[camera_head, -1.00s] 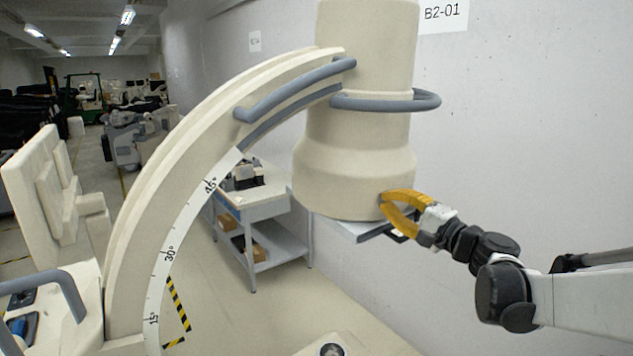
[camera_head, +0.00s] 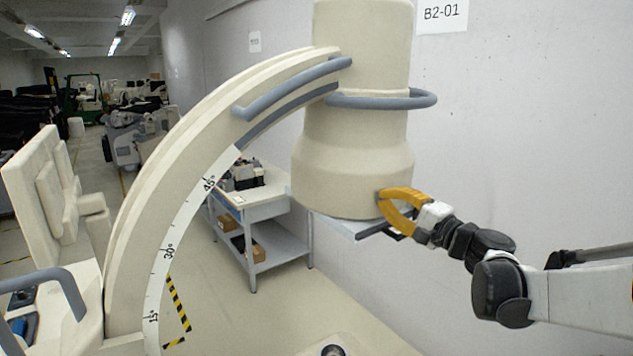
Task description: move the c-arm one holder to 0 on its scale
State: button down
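The C-arm (camera_head: 175,165) is a large cream arc that rises from the lower left to the upper middle. A white scale strip (camera_head: 178,228) along its inner edge shows 15°, 30° and 45°; no 0 mark shows. A cream cylindrical head (camera_head: 350,165) sits at its upper end, with a grey ring handle (camera_head: 385,101) around it and a grey bar handle (camera_head: 290,92) on the arc. The holder (camera_head: 55,310) at the lower left has a grey handle and is partly cut off. My gripper (camera_head: 382,208) has yellow fingers spread apart at the head's lower right edge; contact is unclear.
A grey cart (camera_head: 265,240) with boxes stands behind the arc. A grey wall (camera_head: 540,130) marked B2-01 is close behind my arm. Open floor (camera_head: 290,315) lies below the head. More covered equipment stands at the far left.

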jog(key=shift+x, duration=1)
dwell(1.8)
jog(key=shift+s+f, duration=0.15)
jog(key=shift+s+d+f+b, duration=0.2)
jog(key=shift+s+d+b, duration=0.05)
jog(key=shift+b, duration=0.1)
jog(key=shift+r+v, duration=0.2)
jog(key=shift+v, duration=2.05)
jog(key=shift+f+b, duration=0.1)
jog(key=shift+b, duration=0.2)
